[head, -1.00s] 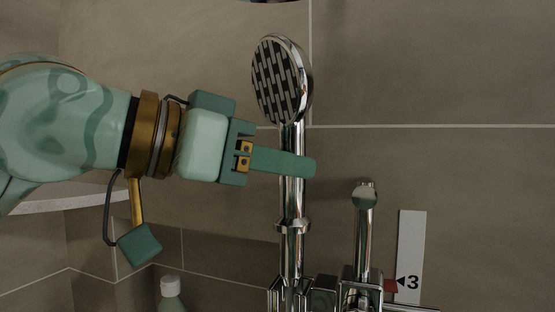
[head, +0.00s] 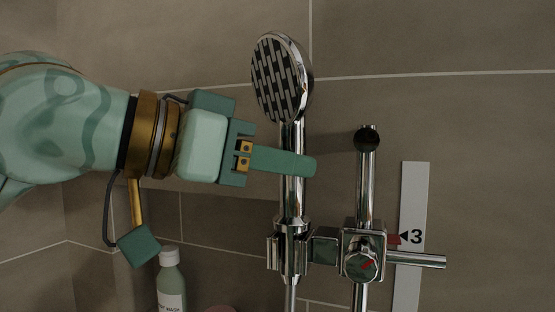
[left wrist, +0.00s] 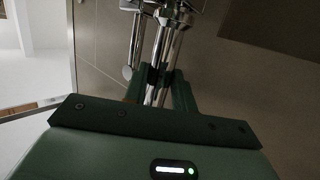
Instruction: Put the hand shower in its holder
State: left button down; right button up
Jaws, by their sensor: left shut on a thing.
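The chrome hand shower (head: 292,190) stands upright, its dark-patterned spray face turned left. My left gripper (head: 300,165) is shut on its handle, below the head. The handle also shows between the fingers (left wrist: 160,85) in the left wrist view (left wrist: 158,62). The chrome holder (head: 274,250) is clamped to the riser rail (head: 366,185) by a side arm with a red-marked knob (head: 361,265). The handle's tapered lower end shows at the holder and appears to be within it; how fully it is seated is hard to tell. My right gripper is not in view.
A grey strip marked 3 (head: 412,200) is on the tiled wall (head: 470,130), right of the rail. A chrome bar (head: 425,260) sticks out right from the clamp. A green bottle (head: 170,285) stands at lower left, below my gripper.

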pick_arm(q)
jog(key=c, duration=1.1)
grip_release()
jog(key=shift+o, duration=0.2)
